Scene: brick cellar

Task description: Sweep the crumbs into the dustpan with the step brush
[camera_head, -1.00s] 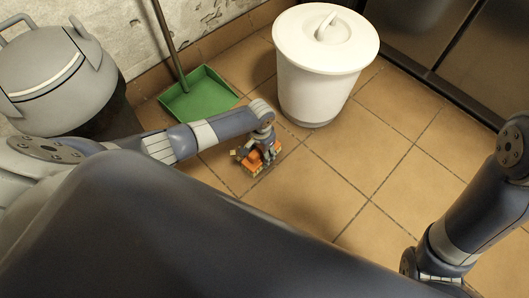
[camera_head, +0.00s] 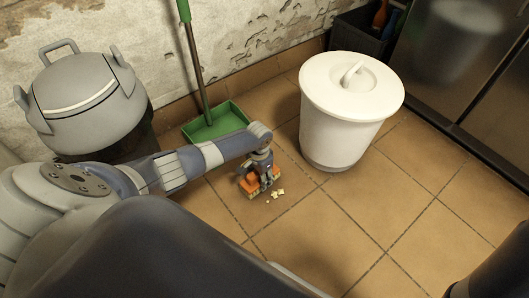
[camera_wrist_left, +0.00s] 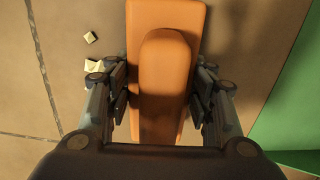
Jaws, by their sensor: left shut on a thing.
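The step brush (camera_head: 252,185) has an orange top with a raised grip and stands on the floor tiles. My left gripper (camera_head: 262,172) is shut on its grip from above. In the left wrist view the brush (camera_wrist_left: 165,20) lies between the two fingers of the gripper (camera_wrist_left: 162,95). Pale yellow crumbs (camera_head: 277,194) lie on the floor just right of the brush; in the wrist view the crumbs (camera_wrist_left: 93,67) are at its left. The green dustpan (camera_head: 213,123) with a long handle stands by the wall, behind my left forearm; its edge (camera_wrist_left: 290,110) shows in the wrist view.
A white lidded bin (camera_head: 345,110) stands right of the dustpan. A grey lidded pot (camera_head: 85,100) is at the left. A dark crate (camera_head: 362,30) with bottles is at the back. Dark metal cabinets (camera_head: 470,70) line the right. Floor tiles in front of the bin are clear.

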